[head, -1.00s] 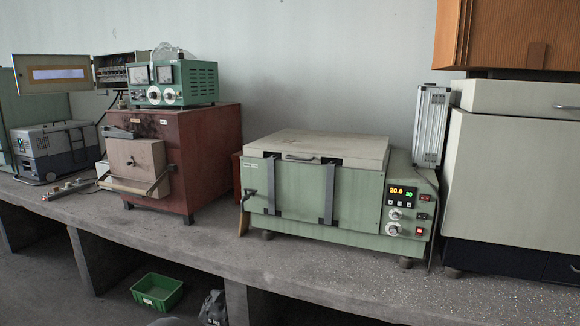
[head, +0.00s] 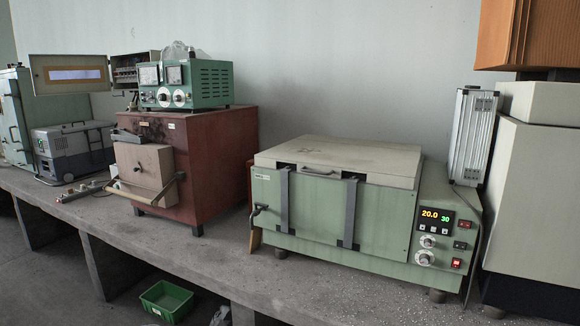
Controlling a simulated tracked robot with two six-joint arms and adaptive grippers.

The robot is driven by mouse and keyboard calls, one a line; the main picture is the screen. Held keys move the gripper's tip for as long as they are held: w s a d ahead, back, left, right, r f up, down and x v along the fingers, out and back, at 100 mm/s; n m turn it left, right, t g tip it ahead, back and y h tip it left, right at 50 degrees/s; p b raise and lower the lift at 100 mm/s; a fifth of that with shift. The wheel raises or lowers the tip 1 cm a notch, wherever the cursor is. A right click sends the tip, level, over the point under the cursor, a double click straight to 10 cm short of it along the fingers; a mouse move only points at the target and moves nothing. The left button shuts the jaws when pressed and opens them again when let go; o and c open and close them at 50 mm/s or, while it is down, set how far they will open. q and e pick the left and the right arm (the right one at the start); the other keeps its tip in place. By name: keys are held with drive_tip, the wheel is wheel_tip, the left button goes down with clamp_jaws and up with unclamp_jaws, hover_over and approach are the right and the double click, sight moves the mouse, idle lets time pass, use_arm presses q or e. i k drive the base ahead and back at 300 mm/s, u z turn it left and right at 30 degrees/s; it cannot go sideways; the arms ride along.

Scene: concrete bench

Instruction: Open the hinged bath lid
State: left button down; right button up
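The green bath (head: 385,225) stands on the concrete bench, right of the middle. Its cream lid (head: 345,158) lies flat and shut on top. A small handle (head: 318,173) shows on the lid's front edge. Two grey straps (head: 284,202) run down the bath's front from the lid edge. A control panel (head: 434,222) on the right front shows a lit display, knobs and switches. Neither of my grippers is in the head view.
A red-brown furnace (head: 215,160) with a green meter box (head: 205,85) on it stands to the left. A silver finned unit (head: 472,135) stands behind the bath's right end. A large cream cabinet (head: 535,205) is close on the right. Bare bench (head: 215,255) lies in front. A green crate (head: 166,300) is below.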

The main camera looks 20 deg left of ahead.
sight(389, 168)
drive_tip(key=u, duration=0.35)
drive_tip(key=i, duration=0.95)
drive_tip(key=u, duration=0.55)
